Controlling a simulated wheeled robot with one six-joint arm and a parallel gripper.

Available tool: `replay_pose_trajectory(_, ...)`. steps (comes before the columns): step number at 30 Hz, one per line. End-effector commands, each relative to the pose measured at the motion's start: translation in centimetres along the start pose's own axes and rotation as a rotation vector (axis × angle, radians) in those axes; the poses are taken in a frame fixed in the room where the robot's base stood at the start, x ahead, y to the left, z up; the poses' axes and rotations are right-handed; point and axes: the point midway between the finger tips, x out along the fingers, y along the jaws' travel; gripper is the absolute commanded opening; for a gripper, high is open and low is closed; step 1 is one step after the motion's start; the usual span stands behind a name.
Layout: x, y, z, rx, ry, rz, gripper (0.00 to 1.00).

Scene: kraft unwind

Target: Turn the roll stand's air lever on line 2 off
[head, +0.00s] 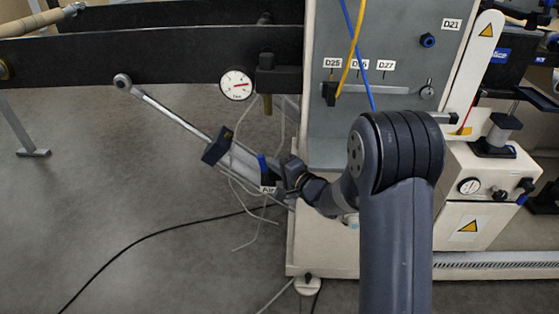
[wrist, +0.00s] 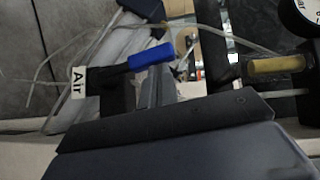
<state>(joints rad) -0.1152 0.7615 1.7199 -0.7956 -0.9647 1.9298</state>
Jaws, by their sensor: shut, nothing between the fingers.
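The air lever's blue handle (head: 262,163) stands roughly upright in the head view, above a small white "Air" label (head: 268,189). In the wrist view the blue handle (wrist: 151,56) points to the upper right from a dark valve body (wrist: 112,78), with the "Air" label (wrist: 78,81) at its left end. My gripper (head: 287,175) is just right of the lever in the head view. In the wrist view my shut, empty gripper (wrist: 157,86) is close below the blue handle. I cannot tell whether they touch.
Thin pale hoses (head: 240,182) hang loosely around the valve. A metal cylinder with a rod (head: 170,115) slants to the upper left. A pressure gauge (head: 236,85) sits above on the dark beam (head: 150,60). The grey panel (head: 340,130) stands to the right. Open floor (head: 90,190) lies left.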

Motion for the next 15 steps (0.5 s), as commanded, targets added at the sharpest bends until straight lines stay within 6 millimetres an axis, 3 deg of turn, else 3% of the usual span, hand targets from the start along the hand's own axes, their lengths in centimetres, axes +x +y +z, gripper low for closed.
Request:
replay_pose_trajectory(10, 2.1, -1.0, 2.1, 0.002, -0.003, -0.001, 0.0)
replay_pose_trajectory(15, 3.1, -1.0, 3.1, -0.099, -0.004, 0.099, 0.0)
